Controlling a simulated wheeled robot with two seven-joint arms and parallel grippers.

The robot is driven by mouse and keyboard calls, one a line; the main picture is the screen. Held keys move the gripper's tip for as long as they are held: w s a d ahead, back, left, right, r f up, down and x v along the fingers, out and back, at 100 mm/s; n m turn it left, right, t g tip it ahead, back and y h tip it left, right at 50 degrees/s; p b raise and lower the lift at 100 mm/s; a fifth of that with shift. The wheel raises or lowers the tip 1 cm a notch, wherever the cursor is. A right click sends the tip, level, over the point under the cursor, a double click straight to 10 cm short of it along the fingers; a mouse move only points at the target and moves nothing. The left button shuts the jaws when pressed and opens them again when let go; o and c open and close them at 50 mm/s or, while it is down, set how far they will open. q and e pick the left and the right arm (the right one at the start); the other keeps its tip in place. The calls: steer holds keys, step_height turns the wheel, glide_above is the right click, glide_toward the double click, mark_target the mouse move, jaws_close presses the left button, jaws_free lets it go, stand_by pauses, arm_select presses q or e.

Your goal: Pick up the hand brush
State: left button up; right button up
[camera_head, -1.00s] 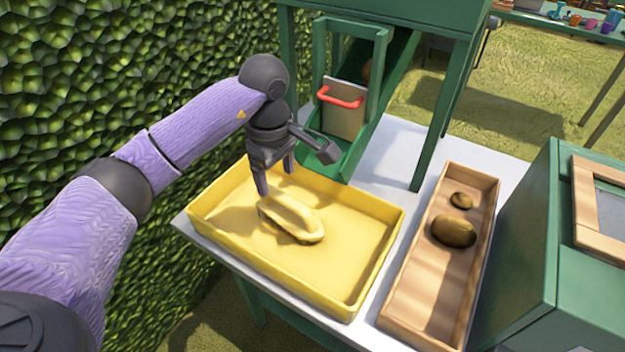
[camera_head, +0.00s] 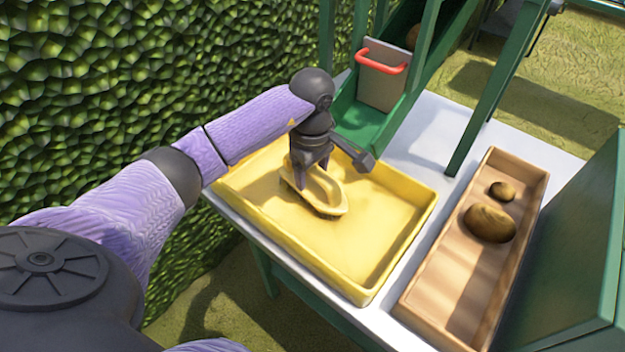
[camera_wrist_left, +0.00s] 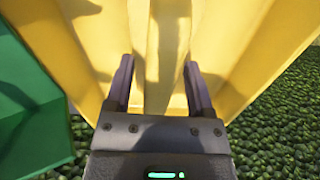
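The hand brush (camera_head: 333,207) is yellow with a dark bristle edge. It lies in the shallow yellow tray (camera_head: 385,277) on the table. My left gripper (camera_head: 311,180) points down at the brush's far-left part, with its fingers low beside it. In the left wrist view the two fingers (camera_wrist_left: 158,88) are apart, with a yellow ridge between them that looks like the brush (camera_wrist_left: 168,50). I cannot tell whether the fingers touch it. My right gripper is not in view.
A wooden tray (camera_head: 425,292) with two brown potato-like lumps (camera_head: 490,222) stands to the right. A green chute with a red-handled gate (camera_head: 382,75) rises behind the yellow tray. A leafy hedge (camera_head: 120,90) is on the left, and a green box (camera_head: 575,240) on the right.

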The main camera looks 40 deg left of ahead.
arm_select(q)
steer(key=c, duration=0.7)
jaws_close()
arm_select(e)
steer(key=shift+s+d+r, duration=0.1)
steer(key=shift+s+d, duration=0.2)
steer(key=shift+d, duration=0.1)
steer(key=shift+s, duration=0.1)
arm_select(q)
step_height(320, 180, up, 10)
steer(key=p, duration=0.3)
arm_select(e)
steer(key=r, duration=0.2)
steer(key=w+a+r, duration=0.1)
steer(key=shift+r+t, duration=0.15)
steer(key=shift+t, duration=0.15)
